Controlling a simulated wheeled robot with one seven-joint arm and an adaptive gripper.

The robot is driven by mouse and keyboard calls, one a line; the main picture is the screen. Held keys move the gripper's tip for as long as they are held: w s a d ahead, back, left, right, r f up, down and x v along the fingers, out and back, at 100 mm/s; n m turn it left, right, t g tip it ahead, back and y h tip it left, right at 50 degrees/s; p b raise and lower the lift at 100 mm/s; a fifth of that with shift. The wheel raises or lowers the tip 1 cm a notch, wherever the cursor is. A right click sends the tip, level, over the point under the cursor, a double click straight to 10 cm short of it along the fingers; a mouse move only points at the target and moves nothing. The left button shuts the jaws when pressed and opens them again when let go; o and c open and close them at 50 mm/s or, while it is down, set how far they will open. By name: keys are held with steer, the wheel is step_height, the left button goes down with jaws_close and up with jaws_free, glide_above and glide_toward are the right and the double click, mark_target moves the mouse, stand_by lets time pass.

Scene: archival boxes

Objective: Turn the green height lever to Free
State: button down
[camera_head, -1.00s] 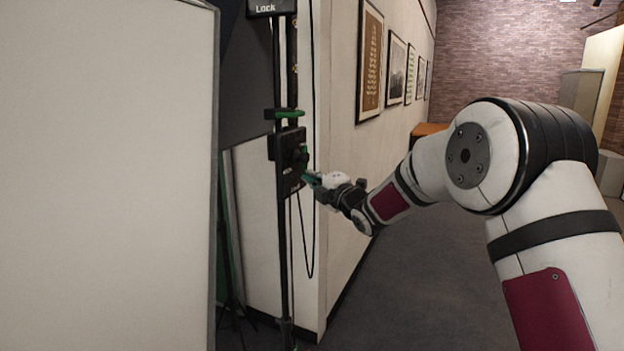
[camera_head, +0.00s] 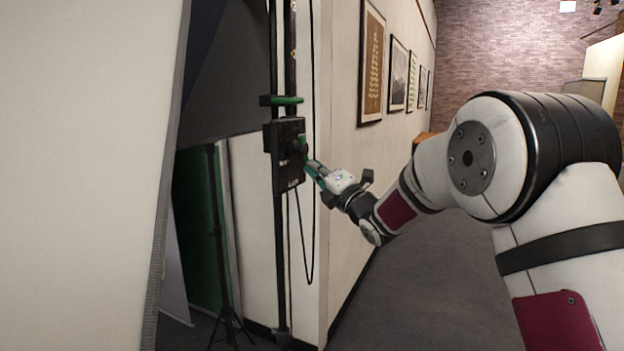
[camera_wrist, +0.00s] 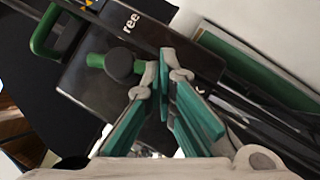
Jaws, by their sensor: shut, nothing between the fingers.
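The green height lever (camera_wrist: 96,60) shows in the wrist view as a short green arm on a round dark knob (camera_wrist: 121,65). It is on the black lever box (camera_head: 288,172); the lever also shows in the head view (camera_head: 302,145).
A green bar handle (camera_head: 287,100) sits above the box on the black upright (camera_head: 281,240). A cable hangs beside it. A large pale panel (camera_head: 85,180) fills the left. The white wall (camera_head: 345,210) with framed pictures is behind my gripper. Grey floor is open at the right.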

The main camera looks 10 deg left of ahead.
steer(key=w+n+g+y+b, duration=0.1)
steer(key=n+g+y+b, duration=0.1)
steer(key=n+b, duration=0.3)
steer(key=w+d+r+n+g+y+b, duration=0.1)
steer(key=n+b, duration=0.4)
steer(key=b, duration=0.7)
steer(key=w+n+g+y+b, duration=0.1)
steer(key=n+g+y+b, duration=0.1)
steer(key=n+y+b, duration=0.3)
steer(key=shift+w+d+r+n+g+y+b, duration=0.15)
steer(key=shift+w+r+n+g+y+b, duration=0.25)
steer(key=shift+b, duration=1.7)
steer(key=shift+s+r+n, duration=0.15)
steer(key=shift+s+n, duration=0.05)
steer(key=shift+n, duration=0.1)
